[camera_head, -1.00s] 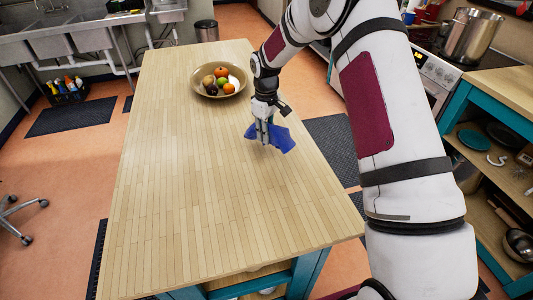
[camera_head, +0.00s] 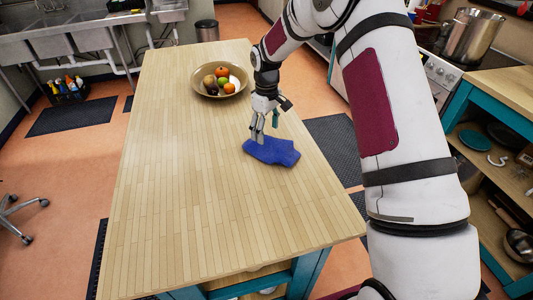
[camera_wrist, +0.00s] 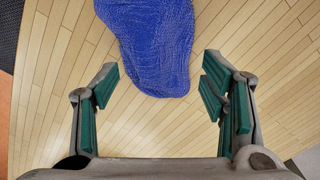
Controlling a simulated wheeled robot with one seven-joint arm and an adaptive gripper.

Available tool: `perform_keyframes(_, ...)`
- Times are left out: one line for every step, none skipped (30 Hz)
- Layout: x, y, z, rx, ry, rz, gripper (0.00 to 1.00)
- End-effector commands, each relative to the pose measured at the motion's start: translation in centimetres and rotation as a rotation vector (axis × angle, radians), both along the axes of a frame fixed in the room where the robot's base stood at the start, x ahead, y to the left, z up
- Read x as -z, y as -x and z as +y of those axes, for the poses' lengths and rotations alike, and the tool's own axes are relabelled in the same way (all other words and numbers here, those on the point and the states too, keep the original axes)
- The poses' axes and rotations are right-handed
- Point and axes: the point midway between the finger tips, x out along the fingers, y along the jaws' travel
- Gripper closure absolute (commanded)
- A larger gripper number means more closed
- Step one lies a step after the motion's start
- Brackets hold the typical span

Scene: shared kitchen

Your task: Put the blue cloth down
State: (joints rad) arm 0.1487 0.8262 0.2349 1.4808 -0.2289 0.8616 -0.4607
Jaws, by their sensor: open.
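The blue cloth (camera_head: 271,152) lies spread out on the wooden table (camera_head: 190,190), near its right edge, in the head view. In the wrist view the cloth (camera_wrist: 152,45) lies beyond and partly between the fingers, touching neither. My gripper (camera_head: 264,138) is above the cloth's far side in the head view. In the wrist view my gripper (camera_wrist: 158,85) is open, with its green pads wide apart and nothing between them but table and the cloth's rounded end.
A bowl (camera_head: 199,90) of fruit stands on the table beyond my gripper. The near and left parts of the tabletop are clear. A steel pot (camera_head: 468,38) stands on the right counter, with a teal-framed shelf (camera_head: 455,110) below.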

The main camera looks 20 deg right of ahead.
Motion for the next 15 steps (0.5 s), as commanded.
perform_keyframes(-1.1, -0.1, 0.0, 0.000, 0.000, -0.005, 0.34)
perform_keyframes(-1.7, -0.1, 0.0, 0.000, 0.000, -0.005, 0.34)
perform_keyframes(-2.5, -0.1, 0.0, 0.000, 0.000, -0.005, 0.34)
perform_keyframes(-3.1, -0.1, 0.0, 0.000, 0.000, -0.005, 0.34)
perform_keyframes(-3.8, -0.1, 0.0, 0.000, 0.000, -0.004, 0.34)
perform_keyframes(-4.6, -0.1, 0.0, 0.000, 0.000, -0.005, 0.34)
perform_keyframes(-5.2, -0.1, 0.0, 0.000, -0.001, -0.004, 0.34)
perform_keyframes(-5.8, -0.1, 0.0, 0.000, -0.001, -0.004, 0.34)
perform_keyframes(-6.6, -0.1, 0.0, 0.000, -0.001, -0.004, 0.34)
perform_keyframes(-7.1, -0.1, 0.0, 0.000, 0.000, -0.004, 0.34)
perform_keyframes(-7.6, 0.0, 0.0, 0.000, 0.000, -0.004, 0.34)
perform_keyframes(-8.1, 0.0, 0.0, 0.000, 0.000, -0.002, 0.34)
perform_keyframes(-8.5, 0.0, 0.0, 0.000, 0.000, -0.002, 0.34)
perform_keyframes(-8.9, -0.1, 0.0, 0.000, 0.000, -0.003, 0.34)
perform_keyframes(-9.3, -0.1, 0.0, 0.000, 0.000, -0.003, 0.34)
